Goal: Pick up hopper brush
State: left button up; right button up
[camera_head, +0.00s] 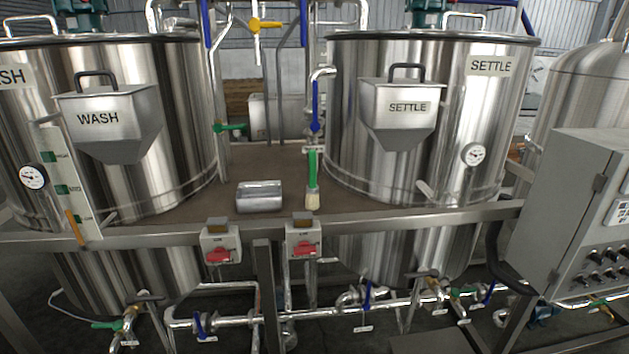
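A brush (312,178) with a green handle and pale bristles is in the middle of the head view, between the two large tanks. Its green handle points up and its bristles point down, close to the front of the brown deck (275,165). I take it to be the hopper brush. I cannot tell whether it hangs or stands there. Neither of my grippers is in view.
The WASH tank (185,110) and SETTLE tank (340,120) flank the brush, with hoppers (110,120) (402,110) on their fronts. A shiny metal vessel (259,197) lies left of it. Two red-switch boxes (220,243) (304,240) sit on the front rail. Pipes and a blue-handled valve (316,108) rise behind.

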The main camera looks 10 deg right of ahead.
aim_at(312, 202)
jog(key=u, duration=3.7)
jog(key=k, duration=1.15)
jog(key=z, duration=1.85)
